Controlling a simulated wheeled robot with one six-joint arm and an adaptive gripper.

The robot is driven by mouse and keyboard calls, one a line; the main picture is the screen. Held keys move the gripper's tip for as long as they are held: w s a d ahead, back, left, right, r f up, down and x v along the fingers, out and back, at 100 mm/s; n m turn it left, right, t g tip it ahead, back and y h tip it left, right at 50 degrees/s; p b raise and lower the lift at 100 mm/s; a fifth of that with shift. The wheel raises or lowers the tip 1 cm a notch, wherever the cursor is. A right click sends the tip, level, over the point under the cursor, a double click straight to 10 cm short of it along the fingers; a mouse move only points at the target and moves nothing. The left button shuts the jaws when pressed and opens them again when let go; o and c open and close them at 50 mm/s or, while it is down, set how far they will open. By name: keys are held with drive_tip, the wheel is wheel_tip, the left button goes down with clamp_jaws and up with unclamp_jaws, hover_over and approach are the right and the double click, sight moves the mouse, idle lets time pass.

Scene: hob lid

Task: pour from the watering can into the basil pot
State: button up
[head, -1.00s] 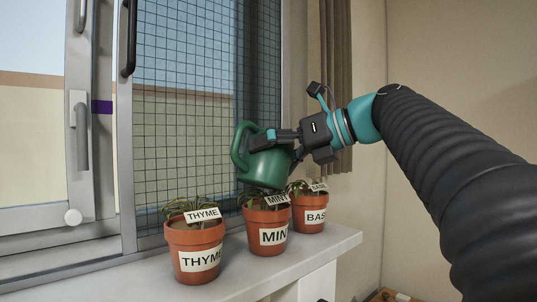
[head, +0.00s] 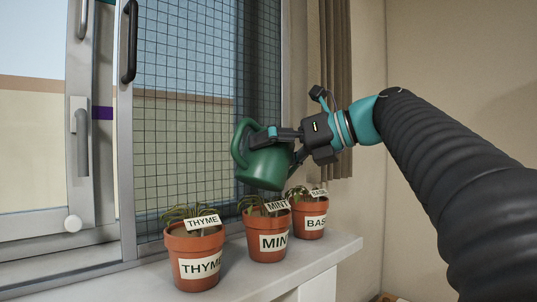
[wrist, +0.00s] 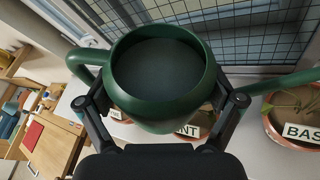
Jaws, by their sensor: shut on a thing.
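The green watering can (head: 262,168) is held in my gripper (head: 282,147), whose fingers are shut around its body, above the mint pot in the head view. In the wrist view the can (wrist: 160,110) has its round top opening facing the camera, dark grey inside. Its handle is at the left, and its spout (wrist: 285,80) reaches right across the basil pot's far side. The basil pot (head: 308,222) is terracotta with a white label, farthest along the sill; it also shows in the wrist view (wrist: 290,130). The spout is hidden in the head view. No water stream is visible.
The thyme pot (head: 195,262) and mint pot (head: 266,241) stand in line with the basil pot on the white sill (head: 255,280). A window with a grid mesh (head: 185,130) stands close behind. A curtain (head: 338,90) hangs at the right.

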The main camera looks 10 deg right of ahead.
sight(271, 190)
drive_tip(key=shift+w+d+r+m+y, duration=0.15)
drive_tip(key=shift+r+m+y, duration=0.35)
drive_tip(key=shift+r, duration=0.6)
drive_tip(key=shift+w+d+r+m+y, duration=0.1)
drive_tip(key=shift+r+m+y, duration=0.2)
drive_tip(key=shift+r+m, duration=0.6)
idle(1.8)
drive_tip(key=shift+r, duration=0.1)
drive_tip(key=shift+s+f+n, duration=0.1)
drive_tip(key=shift+f+n, duration=0.1)
drive_tip(key=shift+n, duration=0.1)
wheel_tip(271, 190, down, 7)
drive_tip(key=n+h, duration=0.1)
drive_tip(key=n, duration=0.1)
drive_tip(key=n+h+b, duration=0.1)
drive_tip(key=n, duration=0.1)
drive_tip(key=shift+s+a+f+t+h, duration=0.15)
drive_tip(key=shift+t+h, duration=0.25)
drive_tip(key=r+p, duration=0.2)
drive_tip(key=r, duration=0.1)
drive_tip(key=shift+d+n, duration=0.2)
drive_tip(key=shift+n, duration=0.2)
drive_tip(key=shift+w+d+r+n+h+b, duration=0.1)
drive_tip(key=shift+w+r+n+h+b, duration=0.1)
drive_tip(key=shift+r, duration=0.2)
drive_tip(key=shift+w+d+r+n+h+b, duration=0.1)
drive_tip(key=shift+r+n+h+b, duration=0.1)
drive_tip(key=shift+r, duration=0.15)
